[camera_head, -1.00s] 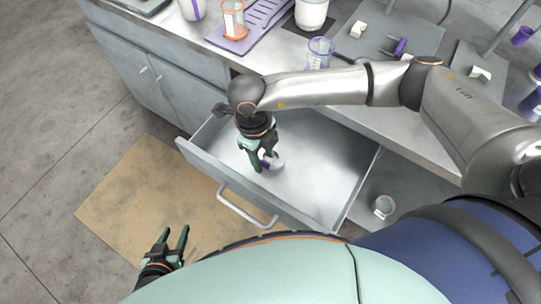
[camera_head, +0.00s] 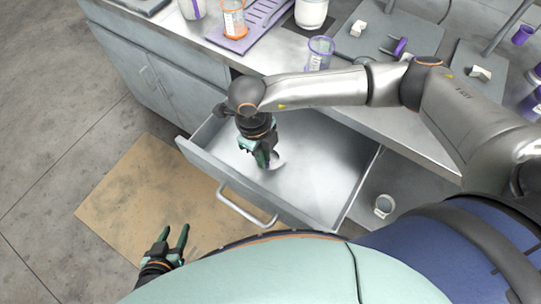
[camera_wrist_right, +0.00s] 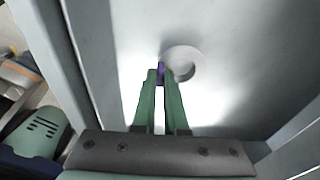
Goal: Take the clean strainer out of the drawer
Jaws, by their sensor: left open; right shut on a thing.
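The strainer (camera_head: 278,162) is small, with a round white bowl, and is inside the open drawer (camera_head: 325,172). In the right wrist view its bowl (camera_wrist_right: 183,63) and purple handle (camera_wrist_right: 161,70) show. My right gripper (camera_head: 266,162) reaches down into the drawer and is shut on the strainer's handle; its fingertips also show in the right wrist view (camera_wrist_right: 162,78). I cannot tell whether the bowl still touches the drawer floor. My left gripper (camera_head: 178,236) is open and empty, low over the floor outside the drawer.
The drawer's front handle (camera_head: 246,208) faces the brown mat (camera_head: 135,195). The counter above holds a purple rack (camera_head: 262,20), an orange-marked beaker (camera_head: 234,20) and a purple-rimmed beaker (camera_head: 319,52). A small jar (camera_head: 384,206) stands right of the drawer.

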